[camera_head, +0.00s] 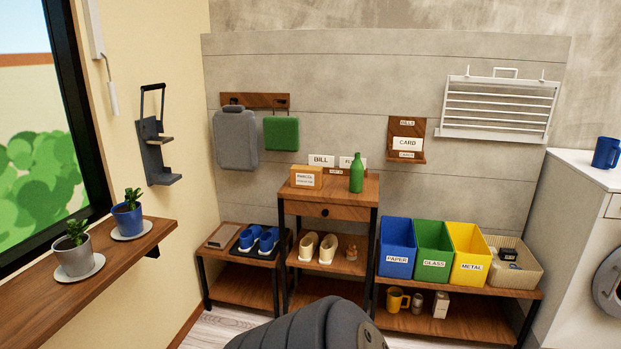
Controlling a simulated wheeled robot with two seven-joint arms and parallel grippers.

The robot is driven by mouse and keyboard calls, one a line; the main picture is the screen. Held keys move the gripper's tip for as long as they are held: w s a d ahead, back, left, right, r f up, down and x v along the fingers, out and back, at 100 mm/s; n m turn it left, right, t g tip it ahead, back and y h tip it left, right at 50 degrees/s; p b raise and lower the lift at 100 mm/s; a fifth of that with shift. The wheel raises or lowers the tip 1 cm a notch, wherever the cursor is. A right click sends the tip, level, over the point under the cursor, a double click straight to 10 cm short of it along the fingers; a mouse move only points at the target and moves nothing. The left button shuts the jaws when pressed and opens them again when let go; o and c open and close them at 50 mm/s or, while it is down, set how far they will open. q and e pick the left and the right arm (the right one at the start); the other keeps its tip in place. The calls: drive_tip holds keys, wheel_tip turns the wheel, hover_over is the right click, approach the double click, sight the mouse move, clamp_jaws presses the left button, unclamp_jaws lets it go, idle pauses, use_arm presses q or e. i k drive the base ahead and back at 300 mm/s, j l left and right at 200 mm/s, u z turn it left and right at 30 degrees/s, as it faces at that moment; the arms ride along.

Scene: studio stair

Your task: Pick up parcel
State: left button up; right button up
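The parcel (301,171) is a small orange-brown box with a white label reading "PARCEL" on its front. It sits on the left part of the top of a tall narrow wooden stand (330,188) against the back wall. A green bottle (356,176) stands to the right of the parcel, with a gap between them. Neither of my grippers is in view. A dark grey rounded part, which looks like one of my arm links, shows at the bottom centre, well in front of the stand and apart from the parcel.
White signs (322,161) stand behind the parcel. A low shoe bench (238,289) is left of the stand. A low shelf right of it bears blue (396,251), green (433,253) and yellow (468,257) bins. A window shelf (75,283) with potted plants juts in at left.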

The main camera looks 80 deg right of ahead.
sight(308, 177)
drive_tip(key=z, duration=2.75)
drive_tip(key=i+l+z, duration=0.1)
drive_tip(key=i+l, duration=0.2)
drive_tip(key=i, duration=0.15)
drive_tip(key=i+l, duration=0.3)
drive_tip(key=i, duration=0.15)
drive_tip(key=z, duration=0.05)
